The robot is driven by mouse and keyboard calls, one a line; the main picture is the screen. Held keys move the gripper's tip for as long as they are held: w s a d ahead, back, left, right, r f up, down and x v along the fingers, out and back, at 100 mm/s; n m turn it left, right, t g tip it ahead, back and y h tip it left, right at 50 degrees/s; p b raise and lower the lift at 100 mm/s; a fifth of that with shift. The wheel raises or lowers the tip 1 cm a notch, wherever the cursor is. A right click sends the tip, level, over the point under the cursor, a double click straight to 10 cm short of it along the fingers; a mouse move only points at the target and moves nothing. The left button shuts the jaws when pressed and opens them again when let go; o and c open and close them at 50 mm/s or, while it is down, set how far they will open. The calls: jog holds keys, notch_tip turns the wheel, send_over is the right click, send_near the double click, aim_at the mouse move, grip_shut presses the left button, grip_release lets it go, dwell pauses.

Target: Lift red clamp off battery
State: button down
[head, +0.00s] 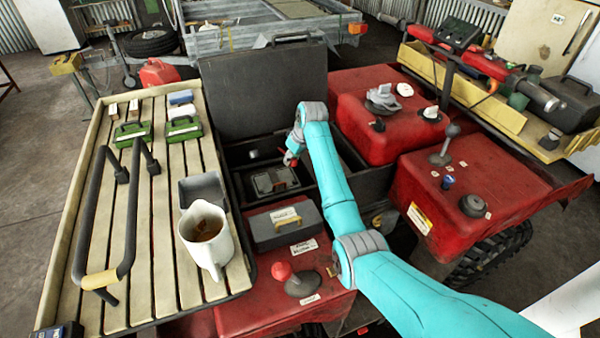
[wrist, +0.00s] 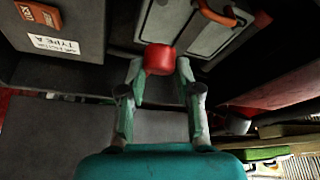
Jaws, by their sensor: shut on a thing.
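The red clamp (wrist: 158,58) is a small red block between my fingertips in the wrist view. My gripper (wrist: 160,70) is shut on it, with one finger on each side. In the head view my gripper (head: 291,156) hangs over the open dark compartment, and a bit of red shows at its tip. The battery (head: 273,180) looks to be the grey box in that compartment. In the wrist view the grey box (wrist: 186,35) lies just behind the clamp. I cannot tell whether the clamp touches it.
The dark lid (head: 262,90) stands open behind the compartment. A slatted rack (head: 165,215) at left holds a white jug (head: 206,238), a grey tray (head: 202,189) and green cases (head: 183,129). Red housings (head: 470,178) stand at right.

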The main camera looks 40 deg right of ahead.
jog(key=w+r, duration=0.1)
jog(key=w+d+r, duration=0.1)
jog(key=r, duration=0.1)
jog(key=shift+w+r, duration=0.2)
jog(key=shift+w+d+r, duration=0.45)
jog(key=shift+w+r, duration=0.3)
jog(key=shift+r, duration=0.05)
jog(key=c, duration=1.1)
grip_release()
jog(key=shift+d+f, duration=0.15)
jog(key=shift+a+r, duration=0.2)
jog(key=v, duration=1.1)
jog(key=shift+s+a+r, duration=0.1)
jog(key=shift+s+r, duration=0.1)
jog(key=shift+r, duration=0.1)
